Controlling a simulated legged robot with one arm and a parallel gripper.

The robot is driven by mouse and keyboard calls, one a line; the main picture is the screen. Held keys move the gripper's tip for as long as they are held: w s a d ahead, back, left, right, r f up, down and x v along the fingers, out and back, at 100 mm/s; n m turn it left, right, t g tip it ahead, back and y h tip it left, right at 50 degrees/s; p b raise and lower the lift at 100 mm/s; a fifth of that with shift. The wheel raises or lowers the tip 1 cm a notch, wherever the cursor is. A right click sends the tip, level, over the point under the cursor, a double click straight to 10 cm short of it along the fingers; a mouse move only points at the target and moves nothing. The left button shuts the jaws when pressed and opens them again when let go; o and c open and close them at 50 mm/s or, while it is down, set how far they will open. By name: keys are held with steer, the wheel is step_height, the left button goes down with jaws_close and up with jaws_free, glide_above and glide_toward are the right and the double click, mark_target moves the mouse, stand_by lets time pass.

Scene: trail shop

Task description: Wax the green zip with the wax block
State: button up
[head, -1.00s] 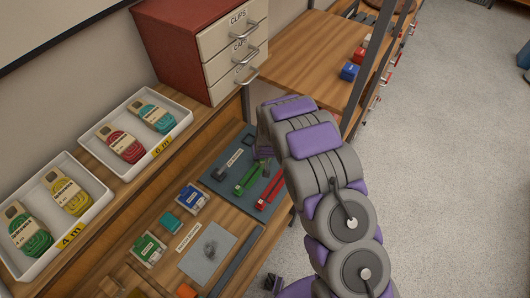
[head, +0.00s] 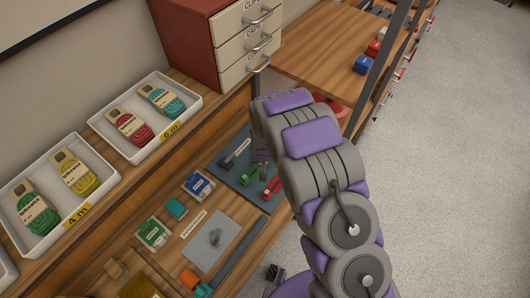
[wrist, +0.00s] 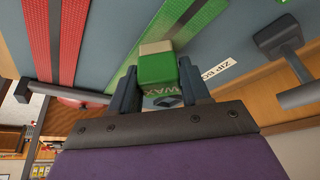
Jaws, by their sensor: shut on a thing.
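My gripper (wrist: 158,92) is shut on the wax block (wrist: 157,70), which is green with a cream end and has WAX on its side. The cream end is over or against the green zip (wrist: 188,30); I cannot tell if they touch. In the head view the green zip (head: 248,177) lies on the blue-grey zip board (head: 226,176), its upper part hidden by my gripper (head: 262,168). The wax block is not clear there. A red zip (wrist: 54,35) runs beside the green one.
A dark-headed tool (wrist: 279,36) lies on the board beside the green zip. A grey sheet (head: 203,250) and small boxes (head: 152,233) are on the bench. White trays (head: 100,191) stand behind. A drawer unit (head: 190,40) is at the back.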

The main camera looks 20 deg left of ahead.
steer(key=shift+s+a, duration=0.25)
steer(key=shift+s, duration=0.65)
steer(key=shift+s+a, duration=0.25)
steer(key=shift+s, duration=0.65)
steer(key=shift+s+a, duration=0.2)
steer(key=shift+s, duration=0.55)
steer(key=shift+s+a, duration=0.2)
steer(key=shift+s, duration=0.55)
steer(key=shift+s+f, duration=0.1)
steer(key=shift+f, duration=0.05)
steer(key=shift+s, duration=0.1)
steer(key=shift+a+r, duration=0.1)
steer(key=shift+r, duration=0.5)
step_height(320, 180, up, 3)
steer(key=shift+s+f+p, duration=0.1)
steer(key=shift+f+p, duration=0.05)
steer(key=shift+p, duration=0.45)
steer(key=shift+c, duration=0.4)
step_height(320, 180, up, 2)
steer(key=shift+r, duration=0.15)
